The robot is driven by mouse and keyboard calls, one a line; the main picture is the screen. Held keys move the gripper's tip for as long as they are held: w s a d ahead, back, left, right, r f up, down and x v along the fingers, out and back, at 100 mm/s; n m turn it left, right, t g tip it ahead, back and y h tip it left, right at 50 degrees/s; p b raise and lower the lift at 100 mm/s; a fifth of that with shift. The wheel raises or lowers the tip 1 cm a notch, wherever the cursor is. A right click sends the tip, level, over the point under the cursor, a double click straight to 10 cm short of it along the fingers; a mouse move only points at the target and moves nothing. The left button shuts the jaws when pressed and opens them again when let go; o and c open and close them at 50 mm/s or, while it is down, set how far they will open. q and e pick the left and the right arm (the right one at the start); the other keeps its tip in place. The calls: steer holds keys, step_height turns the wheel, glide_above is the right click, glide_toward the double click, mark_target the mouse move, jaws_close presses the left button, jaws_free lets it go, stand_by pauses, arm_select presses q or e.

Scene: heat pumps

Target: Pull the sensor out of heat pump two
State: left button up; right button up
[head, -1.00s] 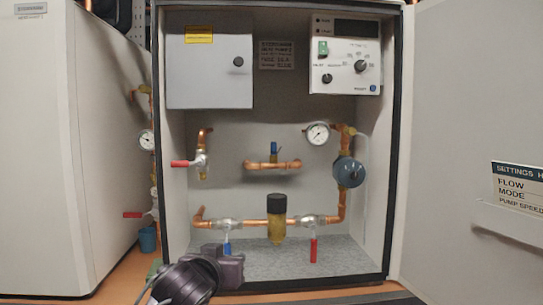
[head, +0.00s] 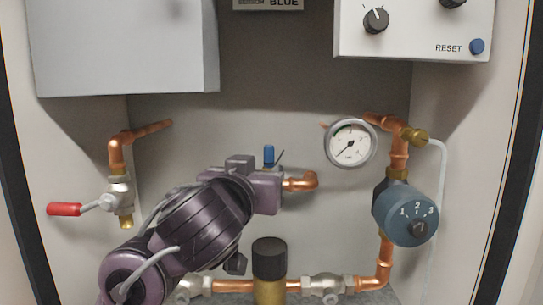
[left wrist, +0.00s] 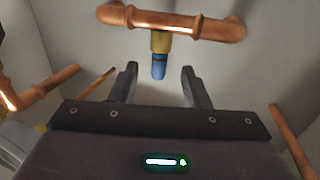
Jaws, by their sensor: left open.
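The sensor, a small blue cylinder (head: 268,153), stands up from a short copper pipe (head: 303,184) on the back wall of the open cabinet. In the left wrist view the blue cylinder (left wrist: 158,66) sits in a brass fitting (left wrist: 160,42) on the copper tee. My left gripper (left wrist: 159,73) is open, its two fingers apart on either side of the blue cylinder, with visible gaps. In the head view my purple left arm comes from the lower left and hides the pipe's left part; its fingertips are hard to make out. My right gripper is out of view.
A gauge (head: 350,143) and a blue numbered pump (head: 405,213) stand to the right. A red-handled valve (head: 65,209) is at the left. A black-capped brass part (head: 269,258) stands below my arm. A grey box (head: 125,50) and a control panel (head: 415,27) hang above.

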mark_target(268, 159)
arm_select(q)
steer(key=shift+s+a+r, duration=0.1)
steer(key=shift+r, duration=0.2)
steer(key=shift+w+d+r+b, duration=0.15)
steer(key=shift+w+b, duration=0.1)
steer(key=shift+w, duration=0.1)
steer(key=shift+w+d+r+b, duration=0.1)
steer(key=shift+w+d+b, duration=0.1)
steer(key=shift+w, duration=0.15)
steer(key=x, duration=0.3)
steer(key=shift+x, duration=1.15)
steer(key=shift+s+a, duration=0.1)
steer(key=shift+c, duration=1.2)
steer(key=c, duration=0.5)
jaws_close()
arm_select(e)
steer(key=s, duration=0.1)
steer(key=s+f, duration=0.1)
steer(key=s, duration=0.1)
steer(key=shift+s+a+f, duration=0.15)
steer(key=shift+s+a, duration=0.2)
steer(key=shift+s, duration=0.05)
